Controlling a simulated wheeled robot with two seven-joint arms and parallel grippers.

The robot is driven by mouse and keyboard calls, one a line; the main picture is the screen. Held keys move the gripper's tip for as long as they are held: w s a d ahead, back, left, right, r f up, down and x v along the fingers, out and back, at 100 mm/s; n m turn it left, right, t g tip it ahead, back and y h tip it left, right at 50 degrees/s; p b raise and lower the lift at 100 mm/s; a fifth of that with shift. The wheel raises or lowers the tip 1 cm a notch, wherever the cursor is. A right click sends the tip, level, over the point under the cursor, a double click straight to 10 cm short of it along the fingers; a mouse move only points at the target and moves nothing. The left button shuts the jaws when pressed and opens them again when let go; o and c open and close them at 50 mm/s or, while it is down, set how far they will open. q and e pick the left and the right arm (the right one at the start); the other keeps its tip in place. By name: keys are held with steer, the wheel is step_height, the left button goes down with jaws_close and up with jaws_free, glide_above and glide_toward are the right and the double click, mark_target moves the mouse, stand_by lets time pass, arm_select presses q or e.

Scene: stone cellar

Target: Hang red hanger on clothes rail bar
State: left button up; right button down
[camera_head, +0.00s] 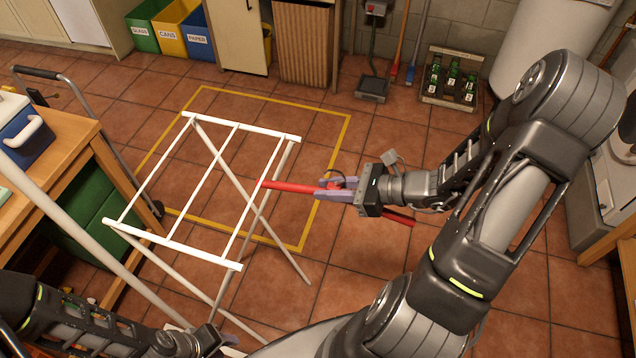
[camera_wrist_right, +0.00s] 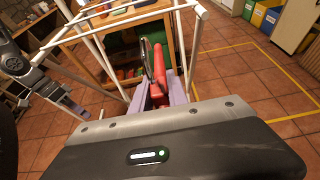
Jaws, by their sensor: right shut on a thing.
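The white clothes rail (camera_head: 172,243) is a standing rack with several parallel top bars and crossed legs. My right gripper (camera_head: 328,189) is shut on the red hanger (camera_head: 289,187), to the right of the rack. One red arm of the hanger points left, and its tip meets the rack's right bar in the head view; I cannot tell if they touch. The other arm shows behind the gripper. In the right wrist view the hanger (camera_wrist_right: 159,88) stands between the lilac fingers, with its dark hook beside it. My left gripper (camera_head: 222,340) is low at the bottom edge, its fingers unclear.
A wooden table (camera_head: 52,170) with a blue cooler (camera_head: 22,130) stands at left. Coloured bins (camera_head: 185,30) and a bottle crate (camera_head: 450,80) stand along the back. A yellow floor outline (camera_head: 335,150) surrounds part of the rack. Tiled floor right of the rack is free.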

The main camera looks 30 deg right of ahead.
steer(key=shift+s+d+p, duration=0.45)
steer(key=shift+s+d, duration=1.85)
steer(key=shift+s, duration=0.3)
arm_select(q)
steer(key=shift+r, duration=0.55)
